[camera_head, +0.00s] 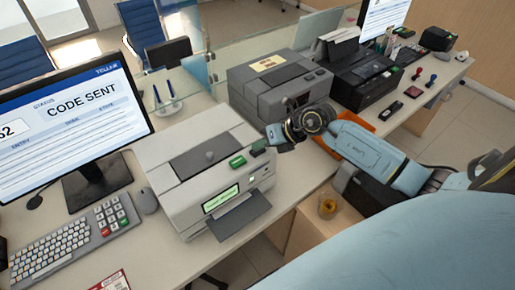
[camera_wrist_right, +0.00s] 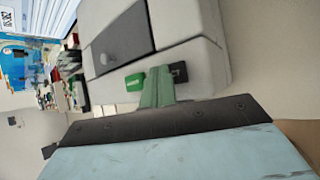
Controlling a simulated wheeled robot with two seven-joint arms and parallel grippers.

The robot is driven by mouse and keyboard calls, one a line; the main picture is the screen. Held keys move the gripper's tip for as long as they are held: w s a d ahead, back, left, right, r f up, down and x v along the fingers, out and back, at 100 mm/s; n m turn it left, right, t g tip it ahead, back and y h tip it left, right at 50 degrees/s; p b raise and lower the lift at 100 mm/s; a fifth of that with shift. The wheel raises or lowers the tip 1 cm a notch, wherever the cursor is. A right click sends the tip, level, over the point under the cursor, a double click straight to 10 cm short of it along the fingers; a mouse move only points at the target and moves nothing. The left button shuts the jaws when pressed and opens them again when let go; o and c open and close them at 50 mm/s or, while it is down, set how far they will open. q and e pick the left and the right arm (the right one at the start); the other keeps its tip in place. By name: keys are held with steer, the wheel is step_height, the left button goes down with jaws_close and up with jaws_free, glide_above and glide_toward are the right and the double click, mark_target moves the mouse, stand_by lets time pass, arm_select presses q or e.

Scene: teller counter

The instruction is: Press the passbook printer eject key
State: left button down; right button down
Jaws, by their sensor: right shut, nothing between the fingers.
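The printer (camera_head: 185,150) is a light grey box with a lit green display (camera_head: 220,198) and an open front tray (camera_head: 240,216). On its top right edge sit a green key (camera_head: 237,161) and a black key (camera_head: 258,147); their labels are unreadable, so I cannot tell which is the eject key. My right gripper (camera_head: 272,138) is shut and empty by the black key. In the right wrist view, its green fingers (camera_wrist_right: 157,84) appear between the green key (camera_wrist_right: 134,81) and the black key (camera_wrist_right: 179,72); contact is unclear. My left gripper is not in view.
A dark grey machine (camera_head: 255,90) and a black printer (camera_head: 375,80) stand behind and right. An orange tray (camera_head: 328,148) is under my right arm.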

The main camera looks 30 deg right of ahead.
mark_target(261, 151)
steer(key=shift+r+p, duration=0.8)
steer(key=shift+r, duration=0.05)
step_height(261, 151, up, 5)
steer(key=p, duration=0.4)
steer(key=shift+p, duration=0.4)
